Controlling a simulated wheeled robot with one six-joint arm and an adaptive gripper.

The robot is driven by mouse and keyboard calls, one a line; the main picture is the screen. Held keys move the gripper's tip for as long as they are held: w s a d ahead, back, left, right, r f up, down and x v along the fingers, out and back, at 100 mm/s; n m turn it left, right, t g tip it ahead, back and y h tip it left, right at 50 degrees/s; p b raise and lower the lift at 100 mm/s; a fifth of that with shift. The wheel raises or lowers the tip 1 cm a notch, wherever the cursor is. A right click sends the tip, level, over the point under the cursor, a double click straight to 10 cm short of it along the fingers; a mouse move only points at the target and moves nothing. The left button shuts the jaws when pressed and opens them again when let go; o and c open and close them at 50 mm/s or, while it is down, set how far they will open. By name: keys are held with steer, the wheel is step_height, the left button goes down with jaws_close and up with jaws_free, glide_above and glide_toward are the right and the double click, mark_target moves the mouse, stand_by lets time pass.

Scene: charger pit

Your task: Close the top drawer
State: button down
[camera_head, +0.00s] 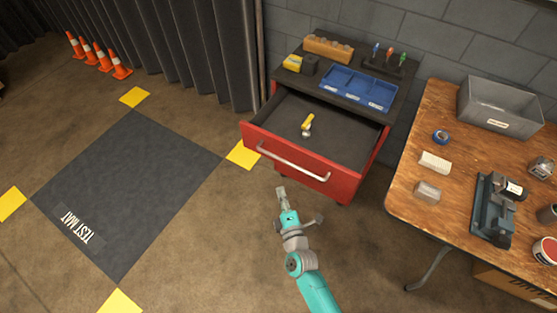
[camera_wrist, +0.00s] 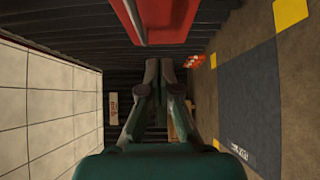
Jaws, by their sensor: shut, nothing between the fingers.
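The top drawer (camera_head: 270,148) of the red cabinet is pulled well out, with its red front and pale bar handle (camera_head: 292,162) facing the floor area. A small yellow and metal tool (camera_head: 307,125) lies inside the drawer. My gripper (camera_head: 281,192) is in front of the drawer, a little below and left of the handle in the head view, and apart from it. In the wrist view my gripper (camera_wrist: 166,62) shows its fingers close together and empty, with a red cabinet part (camera_wrist: 165,22) at the top of the picture.
The cabinet top holds a blue divided tray (camera_head: 357,88) and an orange block (camera_head: 328,47). A wooden workbench (camera_head: 405,190) with a vise (camera_head: 494,208) and a grey bin (camera_head: 500,107) stands right. The dark test mat (camera_head: 128,190) and cones (camera_head: 119,66) are left, with open floor between.

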glide_toward(279, 154)
steer(key=w+a, duration=0.3)
steer(key=a, duration=0.1)
steer(key=shift+w+d+f, duration=0.1)
steer(key=shift+w+d, duration=1.25)
steer(key=shift+w, duration=0.25)
steer(key=shift+w+d, duration=0.1)
